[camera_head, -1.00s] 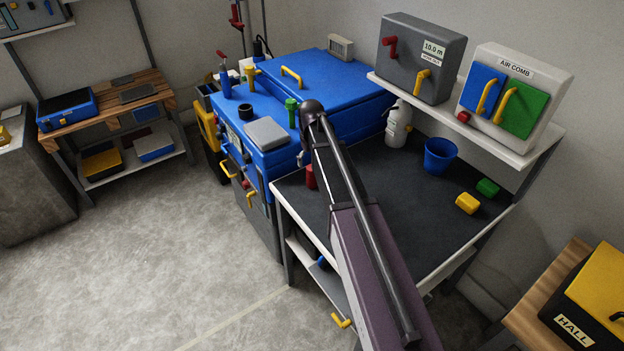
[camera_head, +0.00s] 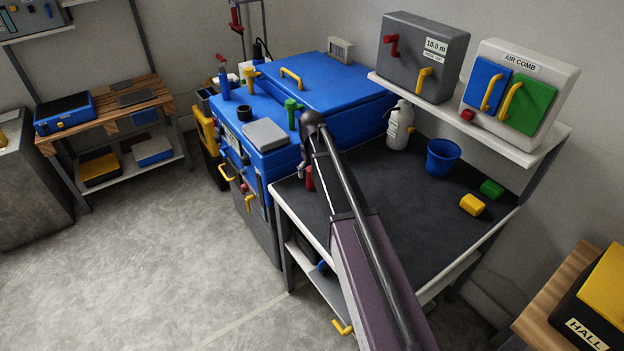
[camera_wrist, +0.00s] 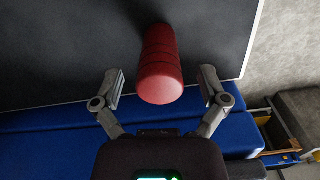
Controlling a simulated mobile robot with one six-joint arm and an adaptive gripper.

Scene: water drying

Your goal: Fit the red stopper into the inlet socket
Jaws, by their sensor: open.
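The red stopper (camera_wrist: 160,70) stands on the dark bench top, a ribbed cylinder with a rounded end towards the wrist camera. In the head view the red stopper (camera_head: 309,179) is partly hidden by my arm. My gripper (camera_wrist: 161,85) is open, with one finger on each side of the stopper's near end and gaps between. In the head view only a little of my gripper (camera_head: 302,168) shows beside the stopper. A dark round collar (camera_head: 244,113) on top of the blue machine may be the inlet socket; I cannot tell for certain.
The blue machine (camera_head: 330,80) adjoins the bench (camera_head: 385,185). A grey pad (camera_head: 265,135) and coloured handles stand on the machine. A white bottle (camera_head: 399,125), blue cup (camera_head: 442,157), yellow piece (camera_head: 472,205) and green piece (camera_head: 491,189) are on the bench. A shelf (camera_head: 500,123) overhangs its back.

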